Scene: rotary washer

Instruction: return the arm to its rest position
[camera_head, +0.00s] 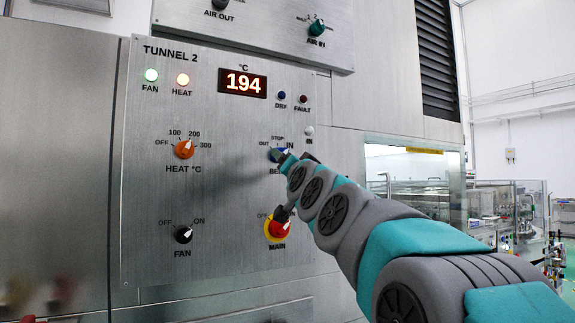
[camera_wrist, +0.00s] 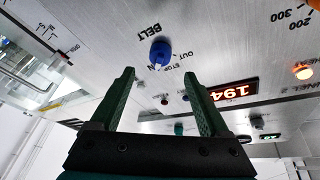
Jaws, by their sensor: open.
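My arm (camera_head: 400,245) reaches from the lower right to the Tunnel 2 panel. My gripper (camera_wrist: 158,74) is open in the wrist view, with two green fingers apart and nothing between them. The blue BELT knob (camera_wrist: 160,53) shows just beyond the fingertips, and I see no contact. In the head view the BELT knob (camera_head: 279,154) is partly covered by the end of my arm. Its setting is hard to read. The gripper's fingers are hard to make out in the head view.
The panel (camera_head: 225,190) has a display (camera_head: 243,82) reading 194, and lit FAN and HEAT lamps. The red MAIN switch (camera_head: 279,229) lies just below my wrist. An orange HEAT knob (camera_head: 184,149) and black FAN knob (camera_head: 183,234) are left. Open room lies far right.

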